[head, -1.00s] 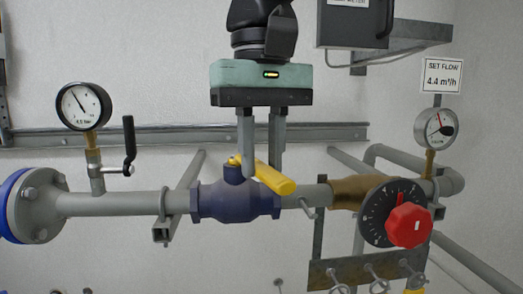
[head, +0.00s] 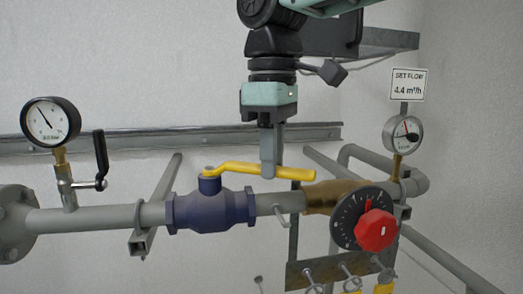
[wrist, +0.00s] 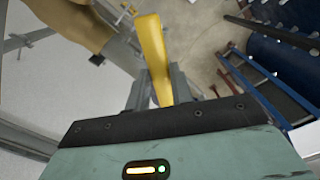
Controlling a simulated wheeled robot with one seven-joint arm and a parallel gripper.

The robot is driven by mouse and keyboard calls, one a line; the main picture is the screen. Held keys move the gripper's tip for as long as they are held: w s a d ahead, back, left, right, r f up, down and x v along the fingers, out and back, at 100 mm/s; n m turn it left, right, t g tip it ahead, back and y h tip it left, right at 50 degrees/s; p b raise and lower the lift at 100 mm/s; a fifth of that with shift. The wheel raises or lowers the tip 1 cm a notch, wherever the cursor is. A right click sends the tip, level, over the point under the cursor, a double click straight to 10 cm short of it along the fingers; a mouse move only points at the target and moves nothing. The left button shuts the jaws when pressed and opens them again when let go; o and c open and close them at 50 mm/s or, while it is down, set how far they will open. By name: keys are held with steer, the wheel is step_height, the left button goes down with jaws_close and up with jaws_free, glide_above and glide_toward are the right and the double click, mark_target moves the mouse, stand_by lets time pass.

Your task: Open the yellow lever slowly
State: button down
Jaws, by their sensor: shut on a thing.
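The yellow lever (head: 240,168) sits on top of the dark blue valve (head: 210,210) on the grey pipe. In the head view it points right, roughly along the pipe. My gripper (head: 269,172) comes down from above and is shut on the lever's outer half. In the wrist view the yellow lever (wrist: 153,60) runs between the two fingers of my gripper (wrist: 153,85). In the head view one finger hides the other.
A brass fitting (head: 322,197) and a red knob (head: 376,230) on a black dial are right of the lever. A gauge (head: 50,122) with a black-handled small valve (head: 100,158) stands left. A sign (head: 407,84) reads SET FLOW 4.4 m³/h. A wall rail (head: 200,138) runs behind.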

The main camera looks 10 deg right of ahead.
steer(key=shift+w+d+r+n+p, duration=0.1)
steer(key=shift+w+d+n+p, duration=0.4)
steer(key=shift+w+n, duration=0.55)
steer(key=shift+w+d+n+p, duration=0.15)
steer(key=shift+w+n+p, duration=0.5)
steer(key=shift+w+n, duration=0.45)
steer(key=shift+w+d+r+n+p, duration=0.1)
steer(key=shift+w+d+n+p, duration=0.4)
steer(key=shift+w+n, duration=0.55)
steer(key=shift+s+a, duration=0.1)
steer(key=shift+a, duration=0.05)
steer(key=c, duration=1.2)
jaws_free()
steer(key=shift+f, duration=0.1)
step_height(320, 180, up, 17)
steer(key=shift+r, duration=0.2)
steer(key=shift+s+f, duration=0.1)
